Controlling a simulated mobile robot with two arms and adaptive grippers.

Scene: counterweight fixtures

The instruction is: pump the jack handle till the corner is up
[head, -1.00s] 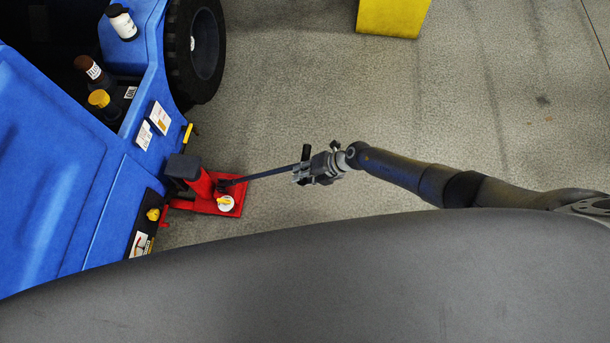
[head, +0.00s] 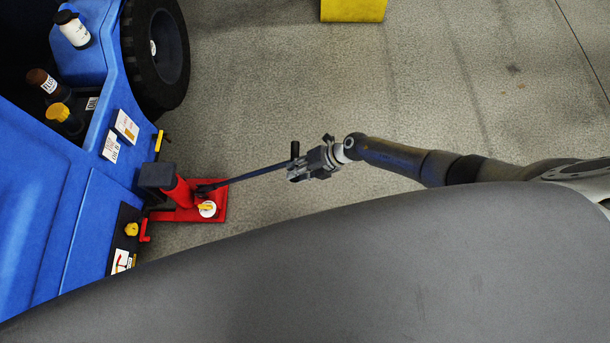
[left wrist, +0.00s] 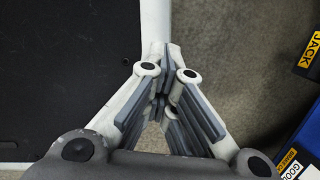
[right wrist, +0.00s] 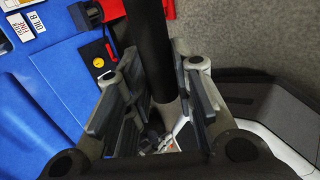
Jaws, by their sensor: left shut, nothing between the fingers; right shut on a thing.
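The red jack (head: 184,199) stands on the floor beside the blue vehicle (head: 50,200), with a dark pad on its top near the vehicle's edge. A white and yellow knob (head: 207,208) sits on its base. The dark jack handle (head: 248,176) slopes from the jack to my right gripper (head: 296,176), which is shut on its outer end. In the right wrist view the handle (right wrist: 152,45) runs up between the fingers. My left gripper (left wrist: 160,90) shows only in the left wrist view, shut and empty. Whether the corner is raised is hard to tell from above.
A black tyre (head: 157,55) stands behind the jack. Several bottles (head: 62,112) sit in the vehicle's open bay. A yellow block (head: 353,9) lies at the back.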

